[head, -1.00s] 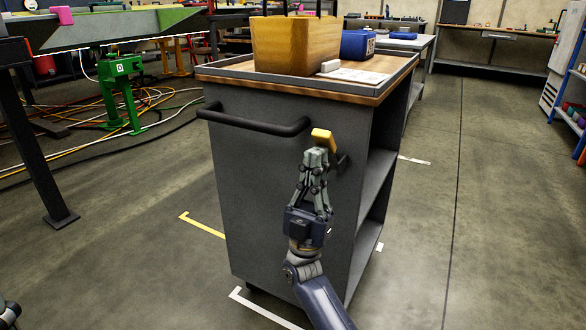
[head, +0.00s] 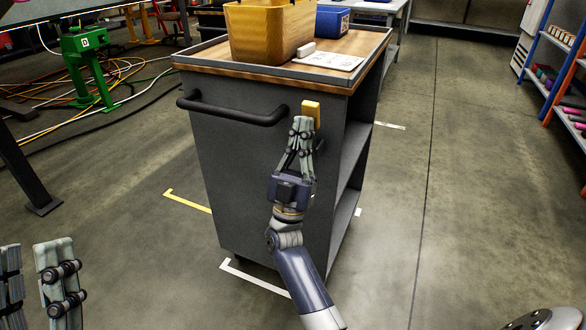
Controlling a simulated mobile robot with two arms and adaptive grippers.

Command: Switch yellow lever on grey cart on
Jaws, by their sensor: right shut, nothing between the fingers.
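The grey cart (head: 235,165) stands in the middle with its handle side toward me. The yellow lever (head: 311,109) is on that side, near the right corner and just below the wooden top. Its yellow grip points up, and its lower part is hidden behind my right gripper. My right gripper (head: 302,123) is shut and empty, its tips pointing up in front of the lever's lower left. I cannot tell whether they touch it. My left gripper (head: 32,250) shows at the bottom left edge, with its fingers apart and nothing between them, away from the cart.
A black handle bar (head: 233,112) juts from the cart left of the lever. A yellow bin (head: 268,35), a blue box (head: 332,20) and a paper sheet (head: 329,60) are on top. Cables (head: 125,75) lie at left; a blue shelf (head: 555,50) stands right. Floor right of the cart is clear.

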